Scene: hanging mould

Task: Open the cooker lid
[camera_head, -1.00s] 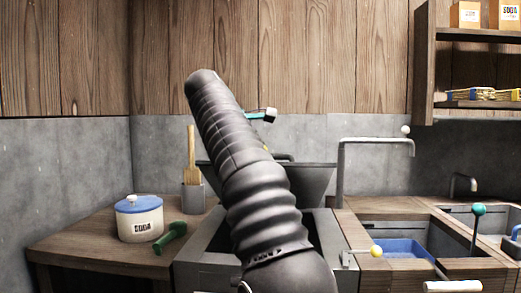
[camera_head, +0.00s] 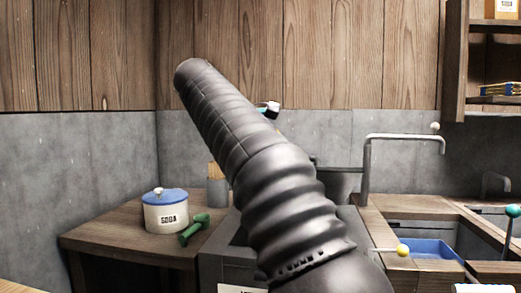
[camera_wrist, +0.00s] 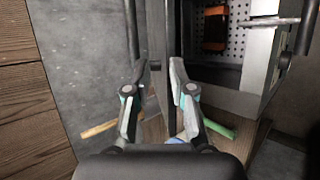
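The cooker (camera_head: 225,265) is a grey box set in the counter, mostly behind my arm in the head view. A dark panel (camera_head: 342,185), seemingly its lid, stands raised at the back; my arm hides its left part. The wrist view looks into an open box with a perforated inside (camera_wrist: 236,45) and an orange-brown block (camera_wrist: 215,28). My gripper (camera_wrist: 159,68) has its fingers apart, with a dark upright bar (camera_wrist: 155,40) showing between or behind them. I cannot tell whether they touch it. Only a small part of the gripper (camera_head: 269,108) shows past my arm in the head view.
A soda pot (camera_head: 166,217) with a blue lid and a green tool (camera_head: 194,230) sit on the left counter. A cup (camera_head: 217,192) holds a wooden utensil. A tap (camera_head: 400,137), a basin (camera_head: 430,248) and a shelf (camera_head: 455,70) are at right.

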